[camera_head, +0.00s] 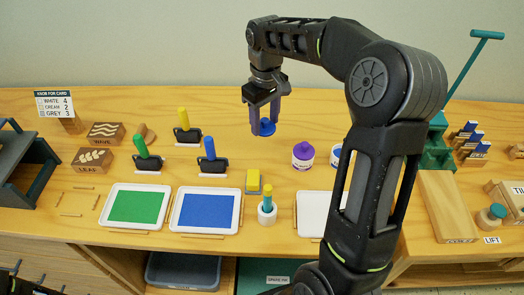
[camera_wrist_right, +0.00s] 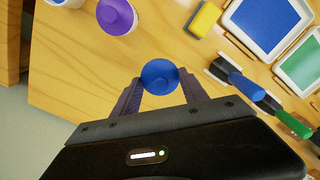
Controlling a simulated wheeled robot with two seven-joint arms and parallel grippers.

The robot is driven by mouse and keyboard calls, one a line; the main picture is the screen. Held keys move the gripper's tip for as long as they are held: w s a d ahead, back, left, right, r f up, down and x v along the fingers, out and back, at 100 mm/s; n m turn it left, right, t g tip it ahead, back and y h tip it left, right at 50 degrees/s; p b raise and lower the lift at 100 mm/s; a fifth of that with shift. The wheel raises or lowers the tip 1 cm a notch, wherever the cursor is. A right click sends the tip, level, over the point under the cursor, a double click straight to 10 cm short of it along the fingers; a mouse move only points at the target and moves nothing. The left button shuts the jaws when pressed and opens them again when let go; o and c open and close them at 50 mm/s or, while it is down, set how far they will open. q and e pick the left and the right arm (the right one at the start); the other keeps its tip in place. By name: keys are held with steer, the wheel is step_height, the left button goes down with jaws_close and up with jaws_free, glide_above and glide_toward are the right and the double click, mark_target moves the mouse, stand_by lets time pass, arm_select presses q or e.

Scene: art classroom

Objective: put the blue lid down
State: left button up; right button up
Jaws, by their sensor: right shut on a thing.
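The blue lid (camera_head: 264,128) is a small round disc between the fingertips of my right gripper (camera_head: 265,117). In the right wrist view the blue lid (camera_wrist_right: 160,75) shows face-on, with one finger of the right gripper (camera_wrist_right: 160,88) on each side. The gripper is shut on it. The lid appears above the back part of the wooden table (camera_head: 330,118); I cannot tell the exact gap. A purple-topped jar (camera_head: 303,154) stands to the right of the lid. Another white jar (camera_head: 337,156) is partly hidden behind my right arm.
Green (camera_head: 137,206) and blue (camera_head: 205,210) paint trays lie at the front left. A white tray (camera_head: 313,213) is partly behind my arm. A yellow sponge (camera_head: 253,181) and a white holder (camera_head: 267,213) stand between. Rollers stand behind the paint trays. The table around the lid is clear.

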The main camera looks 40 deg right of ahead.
glide_above(264, 154)
steer(key=shift+w+f, duration=0.1)
steer(key=shift+f, duration=3.1)
steer(key=shift+f+p, duration=0.3)
steer(key=shift+f, duration=1.6)
steer(key=o, duration=1.3)
steer(key=shift+f, duration=0.1)
step_height(264, 154, up, 12)
steer(key=shift+r, duration=0.15)
